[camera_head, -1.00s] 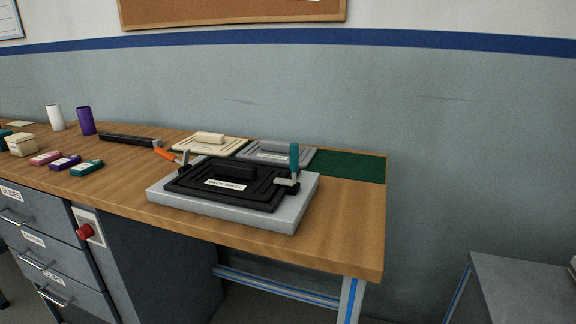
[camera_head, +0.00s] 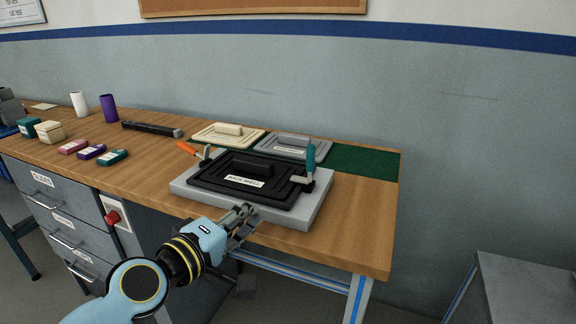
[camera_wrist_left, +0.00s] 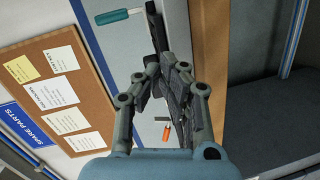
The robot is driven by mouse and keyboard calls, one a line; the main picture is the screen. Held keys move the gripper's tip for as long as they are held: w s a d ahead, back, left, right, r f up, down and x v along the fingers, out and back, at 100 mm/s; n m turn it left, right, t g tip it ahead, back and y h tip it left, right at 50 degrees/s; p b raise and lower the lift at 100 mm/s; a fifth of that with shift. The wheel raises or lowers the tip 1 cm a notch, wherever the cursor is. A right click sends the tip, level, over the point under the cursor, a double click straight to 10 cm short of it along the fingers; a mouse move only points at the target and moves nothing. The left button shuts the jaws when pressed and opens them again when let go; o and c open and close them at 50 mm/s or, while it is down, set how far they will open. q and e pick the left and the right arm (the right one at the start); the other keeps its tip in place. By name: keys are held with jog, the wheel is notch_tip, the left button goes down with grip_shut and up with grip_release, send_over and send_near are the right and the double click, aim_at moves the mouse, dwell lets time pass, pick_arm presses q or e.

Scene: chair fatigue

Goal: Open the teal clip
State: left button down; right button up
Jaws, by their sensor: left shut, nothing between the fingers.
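The teal clip (camera_head: 310,157) stands at the right side of the black back shell (camera_head: 226,171), its handle upright. It also shows in the left wrist view (camera_wrist_left: 113,16), at the top. An orange-handled clip (camera_head: 188,148) is at the shell's left side, its handle tilted outward; it shows in the left wrist view (camera_wrist_left: 154,129) too. The shell lies on a light grey block (camera_head: 296,219). My left gripper (camera_head: 246,214) is shut and empty, in front of the block's near edge and apart from the teal clip. My right gripper is out of view.
Small boxes, two cups and a black bar stand to the left. The wooden table's (camera_head: 357,235) right end is clear.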

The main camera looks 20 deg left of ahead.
pick_arm(q)
notch_tip(320, 180, up, 6)
jog(key=w+a+n+t+y, duration=0.1)
jog(key=w+n+t, duration=0.1)
jog(key=n, duration=0.1)
jog(key=shift+a+f+n, duration=0.15)
jog(key=shift+a+n, duration=0.15)
jog(key=shift+a, duration=0.05)
jog(key=w, duration=0.3)
jog(key=w+d, duration=0.1)
jog(key=w, duration=0.6)
jog(key=shift+d, duration=0.15)
jog(key=d, duration=0.3)
jog(key=shift+w+d+p, duration=0.15)
jog(key=shift+p, duration=0.15)
jog(key=shift+w+d+f, duration=0.1)
jog(key=shift+d, duration=0.2)
